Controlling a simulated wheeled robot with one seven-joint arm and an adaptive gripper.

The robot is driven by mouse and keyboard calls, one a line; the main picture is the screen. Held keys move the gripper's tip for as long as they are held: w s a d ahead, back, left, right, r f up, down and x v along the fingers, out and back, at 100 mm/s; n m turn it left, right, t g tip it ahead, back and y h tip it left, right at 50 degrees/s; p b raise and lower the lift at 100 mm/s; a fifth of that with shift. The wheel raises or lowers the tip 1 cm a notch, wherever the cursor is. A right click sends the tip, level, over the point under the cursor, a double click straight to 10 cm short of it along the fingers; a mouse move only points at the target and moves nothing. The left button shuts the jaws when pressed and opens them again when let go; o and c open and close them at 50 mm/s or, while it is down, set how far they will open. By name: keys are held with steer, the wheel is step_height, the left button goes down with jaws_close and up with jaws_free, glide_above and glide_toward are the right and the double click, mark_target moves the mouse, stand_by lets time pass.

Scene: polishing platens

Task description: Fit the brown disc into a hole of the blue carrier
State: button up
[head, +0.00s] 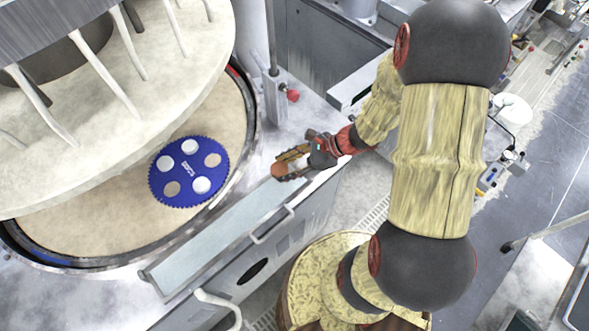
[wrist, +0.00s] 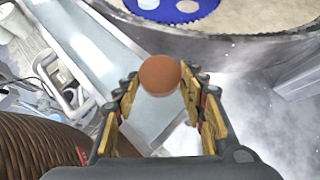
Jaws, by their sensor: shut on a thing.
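The blue carrier (head: 187,172) is a toothed disc lying flat on the beige pad. White discs fill three of its holes. Part of the carrier also shows at the top of the wrist view (wrist: 208,9). My gripper (head: 287,166) is to the right of the carrier, over the machine's front ledge. It is shut on the brown disc (wrist: 160,74), which sits between the fingertips; its edge also shows in the head view (head: 278,170).
The beige pad (head: 110,228) lies inside a metal rim. A large pale upper plate (head: 195,70) with rods hangs above the pad's left and back. A post with a red knob (head: 292,96) stands behind my gripper. A pale blue ledge strip (head: 215,232) runs along the front.

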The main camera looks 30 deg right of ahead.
steer(key=shift+w+a+b, duration=1.6)
steer(key=shift+w+a, duration=6.05)
steer(key=shift+w, duration=0.25)
steer(key=shift+w+a+f, duration=0.1)
steer(key=shift+w+a, duration=0.15)
steer(key=shift+a, duration=0.05)
steer(key=f+b, duration=0.1)
steer(key=w+a+f+b, duration=0.2)
steer(key=shift+f, duration=0.35)
steer(key=shift+d+f+b, duration=0.1)
steer(key=shift+f+b, duration=1.15)
steer(key=shift+b, duration=0.15)
steer(key=shift+f, duration=0.1)
steer(key=shift+s+f, duration=0.2)
steer(key=o, duration=1.2)
steer(key=shift+f, duration=0.1)
steer(key=shift+o, duration=0.3)
steer(key=shift+d, duration=0.1)
